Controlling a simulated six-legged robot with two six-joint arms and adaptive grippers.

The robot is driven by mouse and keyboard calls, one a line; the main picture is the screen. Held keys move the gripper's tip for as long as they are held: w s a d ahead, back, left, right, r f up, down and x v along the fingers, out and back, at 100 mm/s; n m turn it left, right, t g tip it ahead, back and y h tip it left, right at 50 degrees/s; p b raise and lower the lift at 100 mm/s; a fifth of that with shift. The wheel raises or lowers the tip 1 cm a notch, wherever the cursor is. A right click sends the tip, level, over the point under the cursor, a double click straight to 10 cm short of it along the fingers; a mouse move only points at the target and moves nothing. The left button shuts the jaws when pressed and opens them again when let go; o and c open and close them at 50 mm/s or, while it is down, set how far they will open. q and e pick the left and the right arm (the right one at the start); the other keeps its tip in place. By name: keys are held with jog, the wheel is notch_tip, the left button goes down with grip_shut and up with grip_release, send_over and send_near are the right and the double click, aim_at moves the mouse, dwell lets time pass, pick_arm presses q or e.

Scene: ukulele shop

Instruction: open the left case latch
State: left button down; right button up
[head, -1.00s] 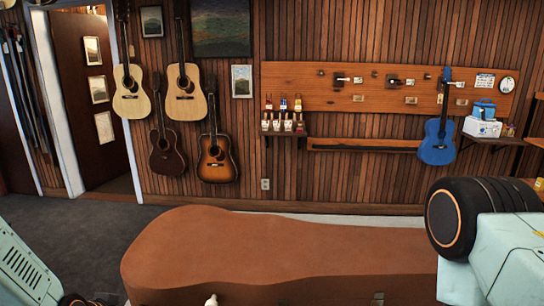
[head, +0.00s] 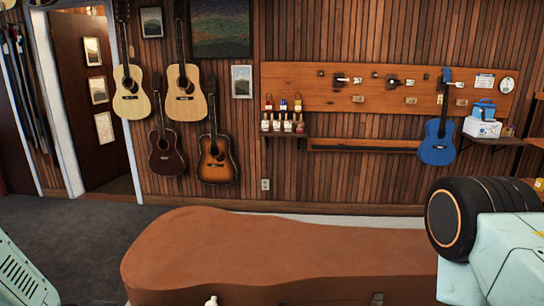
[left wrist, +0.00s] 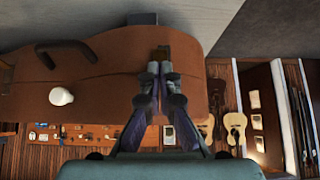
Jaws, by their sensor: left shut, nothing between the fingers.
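A brown guitar-shaped case (head: 270,250) lies closed across the bottom of the head view. It also fills the upper left of the left wrist view (left wrist: 110,75), where the room appears upside down. A black curved handle (left wrist: 66,48) shows on its side. A small dark latch-like piece (left wrist: 163,51) sits at the fingertips of my left gripper (left wrist: 160,70). The gripper is shut and empty, with its tips at or very near that piece; contact is unclear. Whether the latch is open cannot be told. My left gripper is outside the head view, and my right gripper is in neither view.
A small white rounded object (head: 211,301) is at the case's near side and also shows in the left wrist view (left wrist: 61,96). Another metal latch (head: 377,298) is farther right. Grey carpet (head: 75,235) is clear on the left. Guitars (head: 183,90) hang on the far wall.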

pick_arm(q)
jog(key=shift+s+f, duration=0.65)
jog(key=shift+s, duration=0.1)
jog(key=shift+s+a+f+b, duration=0.1)
jog(key=shift+s+f+b, duration=0.2)
jog(key=shift+f, duration=0.25)
jog(key=shift+s+f+b, duration=0.15)
jog(key=shift+f+b, duration=0.15)
jog(key=shift+f, duration=0.25)
dwell(0.8)
jog(key=shift+f+b, duration=0.8)
jog(key=shift+f, duration=0.2)
dwell(0.4)
jog(key=p+v, duration=0.8)
jog(key=p, duration=0.2)
jog(key=shift+r, duration=0.5)
dwell(0.4)
